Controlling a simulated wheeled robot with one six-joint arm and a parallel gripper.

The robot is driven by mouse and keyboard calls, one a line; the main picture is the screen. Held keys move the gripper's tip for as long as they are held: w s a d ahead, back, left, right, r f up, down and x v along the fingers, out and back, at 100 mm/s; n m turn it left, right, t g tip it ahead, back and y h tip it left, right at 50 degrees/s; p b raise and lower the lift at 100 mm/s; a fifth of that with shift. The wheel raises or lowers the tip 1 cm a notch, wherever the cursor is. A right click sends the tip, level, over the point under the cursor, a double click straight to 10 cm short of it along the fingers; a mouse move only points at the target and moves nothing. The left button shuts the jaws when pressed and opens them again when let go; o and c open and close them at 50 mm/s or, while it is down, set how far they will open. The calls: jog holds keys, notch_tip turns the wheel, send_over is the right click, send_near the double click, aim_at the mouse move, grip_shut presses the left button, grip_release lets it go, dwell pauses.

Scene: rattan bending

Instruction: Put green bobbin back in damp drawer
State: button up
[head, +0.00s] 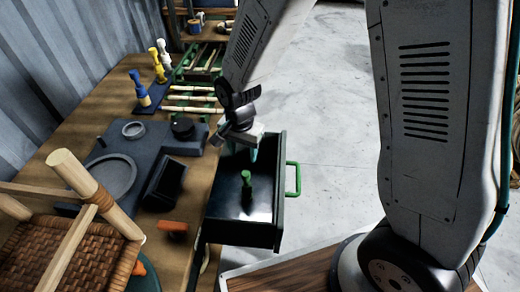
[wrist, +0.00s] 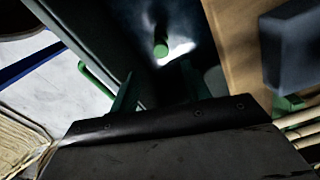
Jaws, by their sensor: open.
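The green bobbin (head: 246,185) stands upright on the floor of the open dark drawer (head: 242,233). In the wrist view its round green end (wrist: 160,47) faces the camera, with a bright wet-looking shine beside it. My gripper (head: 254,155) is over the far part of the drawer, a little beyond and above the bobbin. In the wrist view its teal fingers (wrist: 162,95) are spread, with nothing between them. The bobbin appears apart from both fingers.
The drawer's green handle (head: 294,179) sticks out over the pale floor. A workbench (head: 113,97) holds a grey block with round dishes (head: 107,178), an orange piece (head: 172,226), several coloured bobbins (head: 140,88) and a green rack of canes (head: 193,98). A woven chair (head: 70,255) stands in front.

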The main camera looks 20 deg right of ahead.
jog(key=s+d+r+n, duration=0.25)
jog(key=d+r, duration=0.25)
jog(key=r, duration=0.3)
jog(key=s+d+r+n, duration=0.1)
jog(key=s+d+r, duration=0.35)
jog(key=r, duration=0.35)
jog(key=s+d+r+n, duration=0.2)
jog(key=s+d+r, duration=0.1)
jog(key=s, duration=0.4)
jog(key=s+d+r+n+t, duration=0.1)
jog(key=s+d+r+n, duration=0.1)
jog(key=s+r, duration=0.4)
jog(key=shift+s+d, duration=0.75)
jog(key=shift+d, duration=0.15)
jog(key=shift+n, duration=0.25)
